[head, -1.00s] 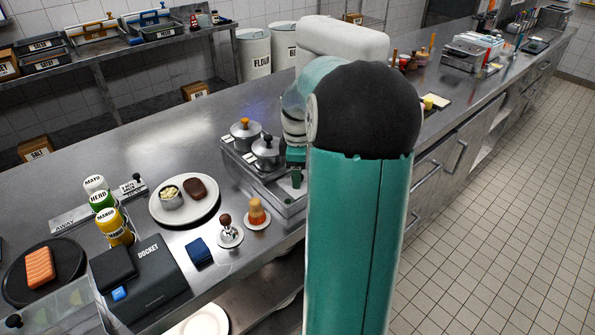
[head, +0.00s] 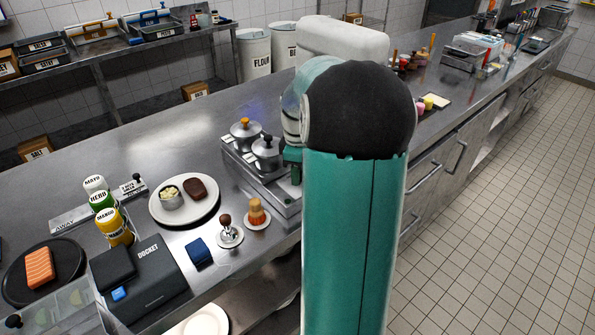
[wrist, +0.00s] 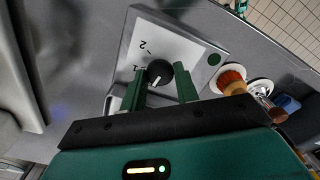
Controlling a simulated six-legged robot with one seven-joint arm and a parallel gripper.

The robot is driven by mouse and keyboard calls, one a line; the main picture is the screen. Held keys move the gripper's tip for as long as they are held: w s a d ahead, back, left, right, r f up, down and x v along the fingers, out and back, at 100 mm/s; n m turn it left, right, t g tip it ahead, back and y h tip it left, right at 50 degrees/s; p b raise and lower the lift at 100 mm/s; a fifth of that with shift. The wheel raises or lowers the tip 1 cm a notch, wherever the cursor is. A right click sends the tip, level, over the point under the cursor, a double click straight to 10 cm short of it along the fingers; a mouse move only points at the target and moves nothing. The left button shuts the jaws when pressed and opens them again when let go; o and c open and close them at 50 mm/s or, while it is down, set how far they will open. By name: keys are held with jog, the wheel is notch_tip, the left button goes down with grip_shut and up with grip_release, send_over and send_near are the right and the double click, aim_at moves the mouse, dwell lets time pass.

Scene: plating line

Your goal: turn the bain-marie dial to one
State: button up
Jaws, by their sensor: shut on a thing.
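The bain-marie (head: 262,187) is a steel unit with two lidded pots at the counter's front edge. In the wrist view its sloped panel (wrist: 178,45) carries a round black dial (wrist: 160,70) with a white pointer line. The pointer slants toward the lower left of the picture. In the head view my arm hides the dial and most of the gripper.
A brush (head: 256,212) and a tamper-like tool (head: 228,231) stand close to the bain-marie. A plate (head: 157,212) with food, sauce bottles (head: 115,229) and a docket box (head: 150,285) lie further left. The counter behind the bain-marie is largely clear.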

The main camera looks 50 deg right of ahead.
jog(key=m, duration=0.5)
jog(key=shift+m, duration=2.4)
jog(key=o, duration=1)
jog(key=shift+c, duration=0.2)
jog(key=shift+r, duration=0.1)
notch_tip(320, 180, up, 14)
